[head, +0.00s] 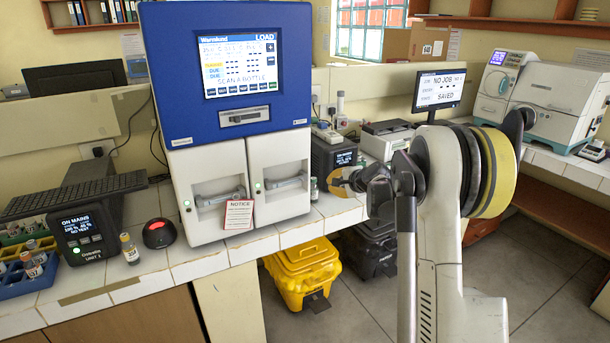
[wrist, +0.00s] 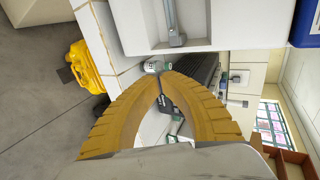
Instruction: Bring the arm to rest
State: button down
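My gripper (head: 332,181) is raised in front of the counter, to the right of the incubator, its yellow fingers pointing left in the head view. In the wrist view the two ridged yellow fingers arch together and their tips meet (wrist: 164,74), with nothing seen held between them. A small bottle (head: 314,190) stands on the counter just beyond the fingertips. It also shows past the tips in the wrist view (wrist: 154,66). How far the tips are from it is hard to tell.
The blue and white incubator (head: 226,90) stands left of my gripper, a notice (head: 239,214) hanging on its front. A yellow bin (head: 301,270) and a dark bin (head: 371,248) stand below. A small screen (head: 438,91) and white machine (head: 560,92) are right. Open floor lies in front.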

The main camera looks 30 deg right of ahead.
jog(key=shift+s+a, duration=0.1)
jog(key=s+a+r+n+g, duration=0.1)
jog(key=s+a+r+n, duration=0.4)
jog(key=s+a, duration=0.5)
jog(key=s+a+r+n+g, duration=0.2)
jog(key=s+a+r+n, duration=0.2)
jog(key=s+a, duration=0.65)
jog(key=s+a+f+n, duration=0.2)
jog(key=s+a+n, duration=0.1)
jog(key=s, duration=0.4)
jog(key=s+a+f+n+g, duration=0.1)
jog(key=s+a+f+n, duration=0.1)
jog(key=s, duration=0.5)
jog(key=s+a+f+n+g+b, duration=0.1)
jog(key=s+a+f+n, duration=0.1)
jog(key=s, duration=0.5)
jog(key=shift+s+a+f+n, duration=0.2)
jog(key=shift+a+n, duration=0.6)
jog(key=shift+a, duration=0.2)
